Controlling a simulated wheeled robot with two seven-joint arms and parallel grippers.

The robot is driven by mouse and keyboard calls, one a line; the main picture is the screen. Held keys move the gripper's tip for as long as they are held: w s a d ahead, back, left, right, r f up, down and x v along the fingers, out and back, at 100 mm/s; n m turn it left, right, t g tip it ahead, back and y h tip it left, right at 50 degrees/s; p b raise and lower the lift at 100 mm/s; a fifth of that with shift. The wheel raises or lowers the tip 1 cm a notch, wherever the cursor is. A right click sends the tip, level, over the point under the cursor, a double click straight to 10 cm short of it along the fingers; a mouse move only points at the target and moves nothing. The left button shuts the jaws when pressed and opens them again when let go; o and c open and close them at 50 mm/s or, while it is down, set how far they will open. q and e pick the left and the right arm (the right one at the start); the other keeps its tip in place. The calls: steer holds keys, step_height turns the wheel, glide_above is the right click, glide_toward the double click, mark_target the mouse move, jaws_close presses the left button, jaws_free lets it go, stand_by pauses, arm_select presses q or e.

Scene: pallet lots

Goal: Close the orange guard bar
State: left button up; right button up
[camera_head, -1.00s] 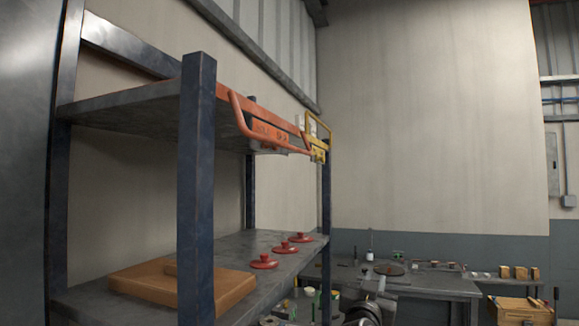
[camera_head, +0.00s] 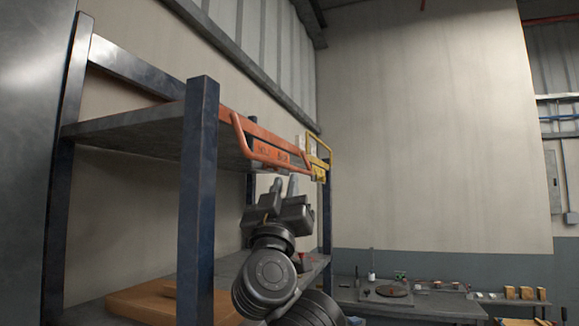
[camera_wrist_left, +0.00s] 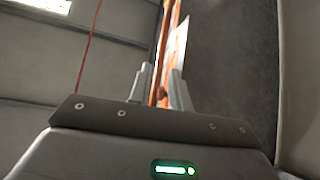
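The orange guard bar (camera_head: 268,160) is on the front of the upper shelf in the head view, a bent tube sticking out from an orange strip. My left gripper (camera_head: 285,184) points up just below the bar's lower rail, its two fingers apart. In the left wrist view the fingers (camera_wrist_left: 161,85) are also apart, with orange edges (camera_wrist_left: 167,40) running beyond and between them. I cannot tell whether they touch the bar. My right gripper is in neither view.
A yellow guard bar (camera_head: 319,155) is beside the orange one at the far end. A dark blue post (camera_head: 198,200) stands at the near shelf corner. A brown board (camera_head: 145,303) lies on the lower shelf. A workbench (camera_head: 420,304) is behind.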

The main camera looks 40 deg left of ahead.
mark_target(289, 167)
arm_select(q)
steer(key=p+x, duration=0.1)
steer(key=x, duration=0.5)
jaws_close()
